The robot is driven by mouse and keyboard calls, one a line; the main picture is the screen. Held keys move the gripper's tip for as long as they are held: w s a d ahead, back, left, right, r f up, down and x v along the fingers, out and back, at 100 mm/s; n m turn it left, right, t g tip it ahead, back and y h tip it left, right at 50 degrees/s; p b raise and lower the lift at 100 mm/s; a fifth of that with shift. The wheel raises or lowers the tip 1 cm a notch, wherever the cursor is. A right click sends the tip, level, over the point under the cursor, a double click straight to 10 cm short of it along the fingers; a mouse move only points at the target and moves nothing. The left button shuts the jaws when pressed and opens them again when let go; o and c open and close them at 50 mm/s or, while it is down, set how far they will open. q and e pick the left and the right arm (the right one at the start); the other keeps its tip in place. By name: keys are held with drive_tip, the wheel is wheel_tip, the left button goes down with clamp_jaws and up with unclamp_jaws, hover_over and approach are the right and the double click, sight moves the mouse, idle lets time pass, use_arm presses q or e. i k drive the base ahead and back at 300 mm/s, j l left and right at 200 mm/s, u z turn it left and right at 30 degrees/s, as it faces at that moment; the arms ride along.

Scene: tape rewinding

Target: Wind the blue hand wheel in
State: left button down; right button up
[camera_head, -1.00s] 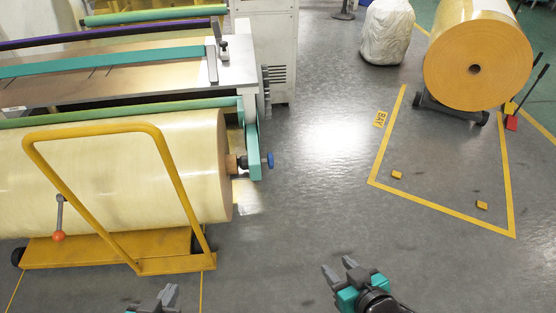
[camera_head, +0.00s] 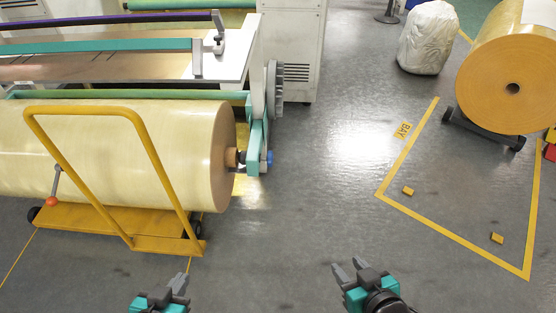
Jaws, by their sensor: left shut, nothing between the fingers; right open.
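The blue hand wheel (camera_head: 269,157) is small and sits on the outer side of the teal bracket (camera_head: 257,149) at the right end of the large cream roll (camera_head: 120,150). My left gripper (camera_head: 182,279) is shut and empty at the bottom of the view, below and left of the wheel and well apart from it. My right gripper (camera_head: 348,267) is open and empty at the bottom, below and right of the wheel. Neither gripper touches anything.
A yellow cart (camera_head: 150,243) with a raised handle frame stands under the cream roll. A marked floor bay (camera_head: 455,245) holds two small yellow blocks. A brown roll (camera_head: 506,85) on a dolly and a white sack (camera_head: 428,38) stand at right. The middle floor is clear.

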sight(269, 158)
drive_tip(key=l+u, duration=0.2)
drive_tip(key=l, duration=0.65)
drive_tip(key=i, duration=0.55)
drive_tip(key=i+l+u, duration=0.15)
drive_tip(key=u, duration=0.65)
drive_tip(key=i+l+u, duration=0.15)
drive_tip(key=l+u, duration=0.2)
drive_tip(key=i+l+u, duration=0.1)
drive_tip(key=l+u, duration=0.6)
drive_tip(key=l, duration=0.55)
drive_tip(key=l+u, duration=0.2)
drive_tip(key=l, duration=1.65)
drive_tip(key=i, duration=0.05)
